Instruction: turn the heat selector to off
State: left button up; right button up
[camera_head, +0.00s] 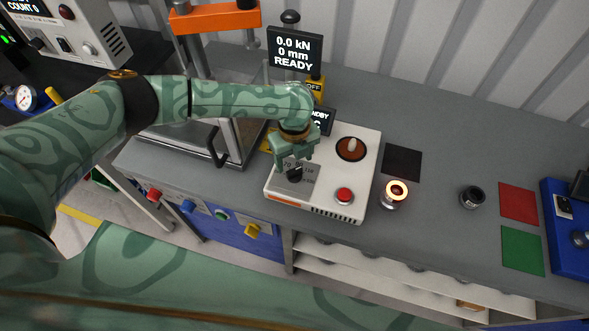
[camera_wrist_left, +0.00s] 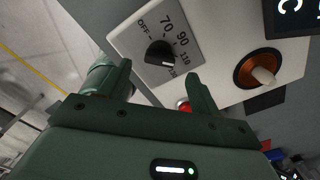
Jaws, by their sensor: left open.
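The heat selector (camera_wrist_left: 160,54) is a black round knob on a grey plate on top of a white unit (camera_head: 338,198). In the left wrist view its plate reads OFF, 70, 90, 110 and a partly hidden last mark. A white line on the knob seems to face the last marks, away from OFF. The knob also shows below the gripper in the head view (camera_head: 294,175). My left gripper (camera_wrist_left: 156,78) is open and empty, its fingers apart with the knob just beyond the tips. I cannot tell if it touches. My right gripper is not in view.
The white unit also carries a red button (camera_head: 344,195) and a brown disc with a pale peg (camera_head: 351,149). A display (camera_head: 322,120) stands behind, partly hidden. A glowing ringed cylinder (camera_head: 395,192) and a dark cylinder (camera_head: 472,197) stand to the right on the grey bench.

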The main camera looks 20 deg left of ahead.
aim_at(294, 170)
pick_arm(q)
notch_tip(294, 170, down, 5)
jog(key=shift+f+b, duration=0.1)
jog(key=shift+b, duration=0.3)
jog(key=c, duration=1)
